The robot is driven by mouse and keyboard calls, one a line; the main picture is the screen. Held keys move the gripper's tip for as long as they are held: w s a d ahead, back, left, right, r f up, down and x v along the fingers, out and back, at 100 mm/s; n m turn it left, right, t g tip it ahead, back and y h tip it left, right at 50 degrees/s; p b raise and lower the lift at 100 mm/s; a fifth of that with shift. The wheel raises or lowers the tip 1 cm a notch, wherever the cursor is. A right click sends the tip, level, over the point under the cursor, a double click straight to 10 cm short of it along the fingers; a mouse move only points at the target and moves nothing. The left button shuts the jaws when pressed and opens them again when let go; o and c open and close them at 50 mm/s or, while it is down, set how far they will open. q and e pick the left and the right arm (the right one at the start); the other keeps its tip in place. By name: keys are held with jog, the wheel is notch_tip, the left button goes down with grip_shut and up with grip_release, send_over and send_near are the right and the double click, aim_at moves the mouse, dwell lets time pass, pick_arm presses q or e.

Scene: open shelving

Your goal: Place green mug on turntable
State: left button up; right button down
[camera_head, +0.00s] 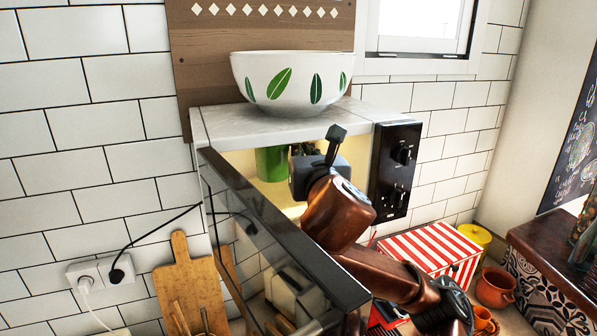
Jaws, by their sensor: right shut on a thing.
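The green mug (271,164) shows inside the lit cavity of a white microwave (290,128), toward its left side. My right gripper (302,155) reaches into the cavity from the right and is shut on the green mug. Its fingers are partly hidden by its own grey body, and a green patch shows beside them. The microwave door (285,235) hangs open toward me and hides the lower cavity. The turntable is not visible, so I cannot tell whether the mug touches it. My left gripper is not in view.
A white bowl with green leaves (290,85) stands on the microwave. The control panel (394,170) is right of the opening. A red-striped box (430,248), a yellow pot (474,236) and an orange clay pot (495,288) stand at right. Cutting boards (185,285) lean at left.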

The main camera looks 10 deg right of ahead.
jog(key=f, duration=0.2)
jog(key=w+f, duration=0.1)
jog(key=f, duration=0.2)
jog(key=shift+w+a+f, duration=0.2)
jog(key=shift+w+f, duration=0.15)
jog(key=shift+f, duration=0.05)
jog(key=shift+w+f, duration=0.2)
jog(key=shift+f, duration=0.35)
jog(key=c, duration=2.5)
grip_release()
jog(key=shift+f, duration=0.2)
jog(key=shift+c, duration=0.2)
jog(key=o, duration=0.4)
